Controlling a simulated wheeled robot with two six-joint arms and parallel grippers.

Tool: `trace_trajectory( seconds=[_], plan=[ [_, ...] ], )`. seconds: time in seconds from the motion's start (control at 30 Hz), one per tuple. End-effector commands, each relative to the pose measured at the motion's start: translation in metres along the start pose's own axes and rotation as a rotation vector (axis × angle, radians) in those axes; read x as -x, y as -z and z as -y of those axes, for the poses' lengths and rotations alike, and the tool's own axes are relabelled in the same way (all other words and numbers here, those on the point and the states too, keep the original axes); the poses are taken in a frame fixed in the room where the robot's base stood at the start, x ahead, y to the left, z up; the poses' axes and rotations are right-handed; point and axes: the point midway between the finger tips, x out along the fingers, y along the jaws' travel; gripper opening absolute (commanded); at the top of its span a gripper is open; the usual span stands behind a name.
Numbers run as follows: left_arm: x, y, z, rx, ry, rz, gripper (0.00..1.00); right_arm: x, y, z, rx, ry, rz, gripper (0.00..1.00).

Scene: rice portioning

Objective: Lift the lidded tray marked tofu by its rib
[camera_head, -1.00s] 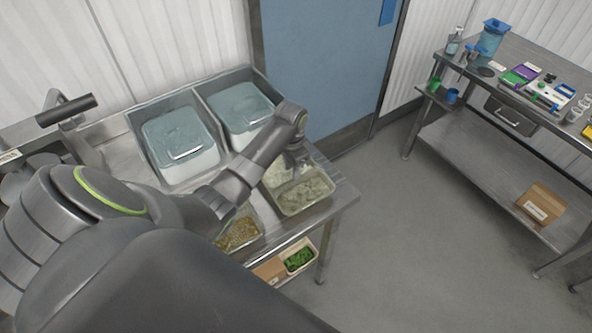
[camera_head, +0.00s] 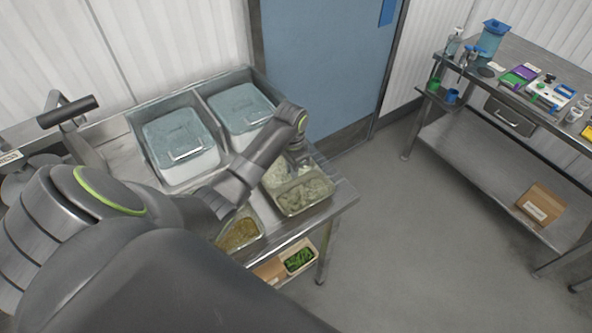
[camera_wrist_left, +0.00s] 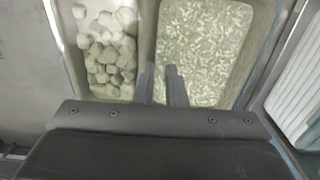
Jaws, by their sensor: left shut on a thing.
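A clear-covered tray (camera_head: 331,196) stands at the right end of the steel table. One part holds pale chunks, which look like white cubes (camera_wrist_left: 109,62) in the left wrist view; the part beside it holds pale grains (camera_wrist_left: 205,45). No tofu marking can be read. My left gripper (camera_head: 299,165) points down over the tray. Its two fingers, also seen in the left wrist view (camera_wrist_left: 163,78), are close together over the strip between the two parts, shut on the tray's rib. The fingers hide most of the rib. My right gripper is not in view.
Two blue-lidded tubs (camera_head: 180,138) sit in a steel basin behind my left arm. A tray of brown grains (camera_head: 240,235) lies nearer, partly hidden by my arm. A green-filled box (camera_head: 300,259) is on the lower shelf. Open floor (camera_head: 400,250) lies to the right.

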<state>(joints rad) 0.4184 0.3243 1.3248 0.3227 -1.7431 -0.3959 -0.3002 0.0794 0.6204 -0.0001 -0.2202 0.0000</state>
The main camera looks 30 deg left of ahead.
Motion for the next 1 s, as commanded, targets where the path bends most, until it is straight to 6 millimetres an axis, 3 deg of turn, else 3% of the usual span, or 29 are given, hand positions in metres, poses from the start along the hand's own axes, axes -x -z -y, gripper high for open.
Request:
trace_trajectory(
  seconds=[0.47, 1.0],
  plan=[
    [0.003, 0.001, 0.0, 0.0, 0.002, -0.002, 0.0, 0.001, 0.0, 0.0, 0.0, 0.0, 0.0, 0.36],
    [0.028, 0.001, 0.001, -0.001, 0.002, -0.003, 0.0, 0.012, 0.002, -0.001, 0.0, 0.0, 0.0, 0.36]
  ],
)
